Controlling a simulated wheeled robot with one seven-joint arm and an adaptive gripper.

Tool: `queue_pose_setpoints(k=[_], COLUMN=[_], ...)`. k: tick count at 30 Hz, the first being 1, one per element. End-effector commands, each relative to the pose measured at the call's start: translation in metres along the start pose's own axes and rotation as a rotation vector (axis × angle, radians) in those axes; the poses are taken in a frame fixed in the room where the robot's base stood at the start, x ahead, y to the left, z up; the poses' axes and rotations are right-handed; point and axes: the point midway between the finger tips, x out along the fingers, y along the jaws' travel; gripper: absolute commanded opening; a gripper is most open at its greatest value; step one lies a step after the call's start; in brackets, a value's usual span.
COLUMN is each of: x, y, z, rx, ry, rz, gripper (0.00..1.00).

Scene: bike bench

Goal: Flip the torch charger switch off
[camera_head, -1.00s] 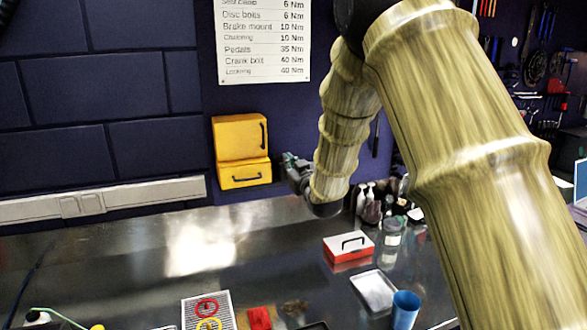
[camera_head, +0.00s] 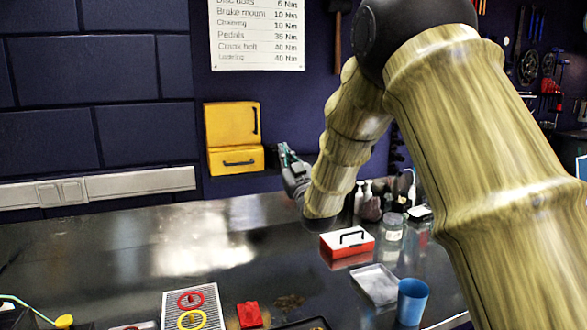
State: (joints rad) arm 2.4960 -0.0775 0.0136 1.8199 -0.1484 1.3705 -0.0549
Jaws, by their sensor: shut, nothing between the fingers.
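A pale trunking strip (camera_head: 120,186) runs along the wall at the left, above the bench. My gripper (camera_head: 284,152) is in the air at the centre, just right of the yellow wall cabinet (camera_head: 231,125). It is shut with nothing in it, and well to the right of the plates. My arm comes in from the right and hides part of the wall.
The metal bench (camera_head: 120,245) is clear at its middle left. A red and white box (camera_head: 347,243), a metal tray (camera_head: 376,284), a blue cup (camera_head: 411,301) and several bottles stand at the right.

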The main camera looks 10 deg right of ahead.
Motion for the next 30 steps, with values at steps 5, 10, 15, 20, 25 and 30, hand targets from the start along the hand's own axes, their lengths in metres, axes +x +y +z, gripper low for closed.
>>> queue_pose_setpoints(k=[5,10,15,20,25,30], x=[0.001,0.001,0.003,0.007,-0.015,-0.045], y=[-0.01,-0.009,-0.01,-0.01,-0.013,-0.014], z=[0.003,0.002,-0.006,-0.028,-0.024,-0.015], rx=[0.001,0.001,0.001,0.002,0.003,0.004], ry=[0.068,0.063,0.063,0.066,0.061,0.061], rz=[0.003,0.003,0.003,0.001,0.001,0.001], gripper=[0.0,0.0,0.0,0.0,0.0,0.0])
